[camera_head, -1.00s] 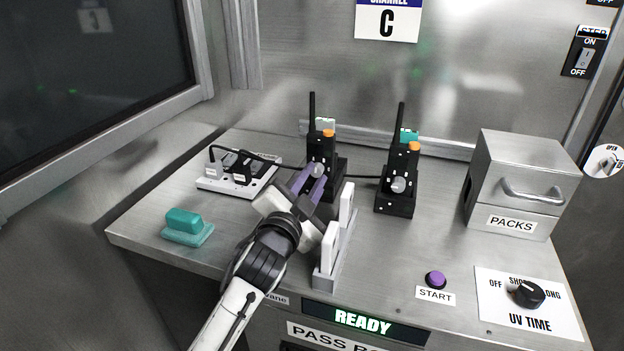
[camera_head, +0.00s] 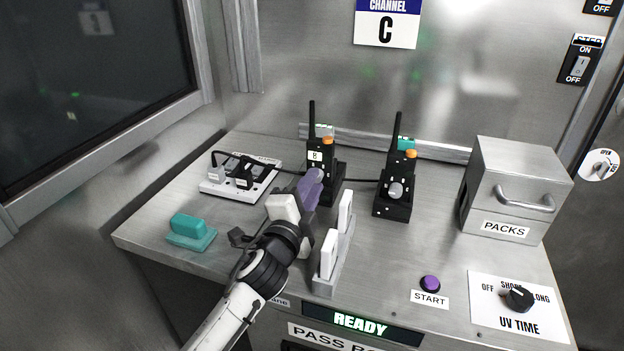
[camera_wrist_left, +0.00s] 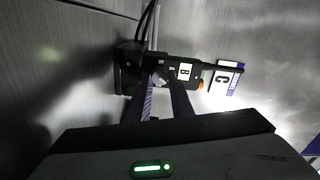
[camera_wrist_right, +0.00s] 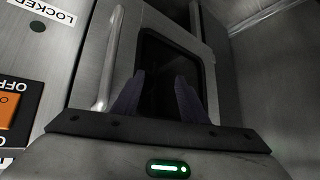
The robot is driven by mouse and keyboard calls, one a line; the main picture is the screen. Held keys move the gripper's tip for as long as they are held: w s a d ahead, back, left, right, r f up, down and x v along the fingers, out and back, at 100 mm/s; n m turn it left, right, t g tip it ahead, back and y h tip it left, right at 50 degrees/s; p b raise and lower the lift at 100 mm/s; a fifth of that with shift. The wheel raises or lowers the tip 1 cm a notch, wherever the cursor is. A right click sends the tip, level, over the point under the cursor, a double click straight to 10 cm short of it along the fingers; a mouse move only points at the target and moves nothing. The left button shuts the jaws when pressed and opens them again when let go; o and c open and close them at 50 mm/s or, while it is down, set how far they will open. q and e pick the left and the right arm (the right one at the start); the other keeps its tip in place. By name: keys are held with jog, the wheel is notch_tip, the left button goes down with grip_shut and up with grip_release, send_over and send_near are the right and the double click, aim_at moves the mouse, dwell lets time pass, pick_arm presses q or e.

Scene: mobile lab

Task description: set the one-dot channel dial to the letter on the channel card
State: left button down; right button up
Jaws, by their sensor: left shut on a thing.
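The channel card (camera_head: 387,30) on the back wall reads C. Two black radios with antennas and orange knobs stand in cradles: the left radio (camera_head: 328,162) and the right radio (camera_head: 402,167). My left gripper (camera_head: 314,182) is shut on the grey dial low on the left radio's front. In the left wrist view the fingers (camera_wrist_left: 162,100) straddle that dial, and a white B plate (camera_wrist_left: 184,71) shows above it. The right radio's grey dial (camera_head: 395,190) is free. Dot marks are too small to count. My right gripper (camera_wrist_right: 157,95) is open and empty, away from the radios.
A white rack (camera_head: 335,245) with upright pieces stands close to the right of my left gripper. A power strip (camera_head: 240,180) and teal block (camera_head: 188,228) lie left. The PACKS box (camera_head: 510,190), START button (camera_head: 430,284) and UV TIME knob (camera_head: 519,299) are right.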

pick_arm(q)
jog(key=shift+m+p, duration=0.35)
jog(key=shift+m, duration=0.65)
jog(key=shift+m+p, duration=0.3)
jog(key=shift+m, duration=0.6)
jog(key=m+p, duration=0.1)
jog(key=m, duration=0.1)
jog(key=shift+m, duration=1.2)
jog(key=shift+m+p, duration=0.45)
jog(key=shift+m, duration=0.35)
jog(key=shift+f+m, duration=0.1)
jog(key=shift+m, duration=0.2)
pick_arm(e)
jog(key=shift+s+d+r, duration=0.15)
jog(key=shift+d+r, duration=0.1)
jog(key=shift+r, duration=0.25)
jog(key=shift+s+d+r, duration=0.15)
jog(key=shift+d+r, duration=0.05)
jog(key=shift+r, duration=0.3)
